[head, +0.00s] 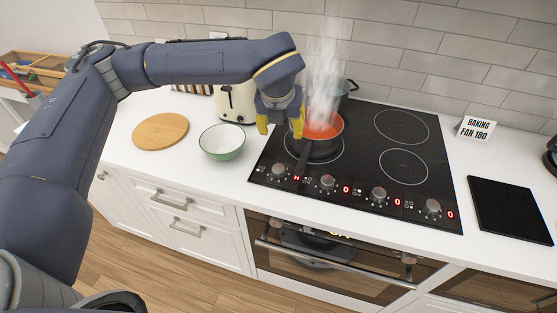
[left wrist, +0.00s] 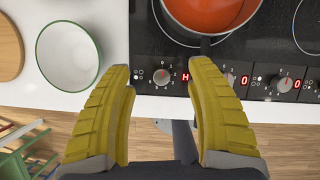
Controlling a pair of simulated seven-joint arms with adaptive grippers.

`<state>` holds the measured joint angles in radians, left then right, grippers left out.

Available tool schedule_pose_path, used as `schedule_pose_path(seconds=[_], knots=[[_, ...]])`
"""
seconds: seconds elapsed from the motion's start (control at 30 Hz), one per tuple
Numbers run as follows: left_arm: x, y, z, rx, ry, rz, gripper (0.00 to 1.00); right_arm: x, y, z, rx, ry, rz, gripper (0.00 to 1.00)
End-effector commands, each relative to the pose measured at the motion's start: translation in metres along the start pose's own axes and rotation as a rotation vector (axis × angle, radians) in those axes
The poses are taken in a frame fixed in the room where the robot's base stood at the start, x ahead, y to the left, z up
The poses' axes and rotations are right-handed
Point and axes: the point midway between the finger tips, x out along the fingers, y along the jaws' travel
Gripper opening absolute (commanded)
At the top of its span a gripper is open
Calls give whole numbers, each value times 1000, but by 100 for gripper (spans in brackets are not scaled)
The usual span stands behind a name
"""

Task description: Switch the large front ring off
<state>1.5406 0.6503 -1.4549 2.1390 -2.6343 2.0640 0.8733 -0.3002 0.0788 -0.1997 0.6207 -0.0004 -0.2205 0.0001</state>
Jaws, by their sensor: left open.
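The black cooktop (head: 362,170) has a row of knobs along its front edge. The leftmost knob (head: 278,170) has a red H display (head: 296,178) beside it; the other displays show 0. My left gripper (head: 280,119) is open and empty, above the cooktop's left part. In the left wrist view the leftmost knob (left wrist: 165,76) appears between the yellow fingers (left wrist: 162,78), which do not visibly touch it. My right gripper does not show.
A green-white bowl (head: 222,143) and a round wooden board (head: 160,131) lie left of the cooktop. A sign (head: 477,129) and black slab (head: 510,210) are at right.

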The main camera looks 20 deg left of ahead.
Motion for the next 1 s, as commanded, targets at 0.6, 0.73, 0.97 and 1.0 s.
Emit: schedule_pose_path(seconds=[0.6, 0.73, 0.97, 1.0], knots=[[-39, 4, 4, 835, 327, -149, 56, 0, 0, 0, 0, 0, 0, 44], [-41, 4, -1, 976, 353, -194, 56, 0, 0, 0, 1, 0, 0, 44], [-40, 4, -4, 1103, 356, -225, 56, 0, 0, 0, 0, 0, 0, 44], [-39, 4, -4, 1110, 355, -226, 56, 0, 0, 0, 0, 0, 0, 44]])
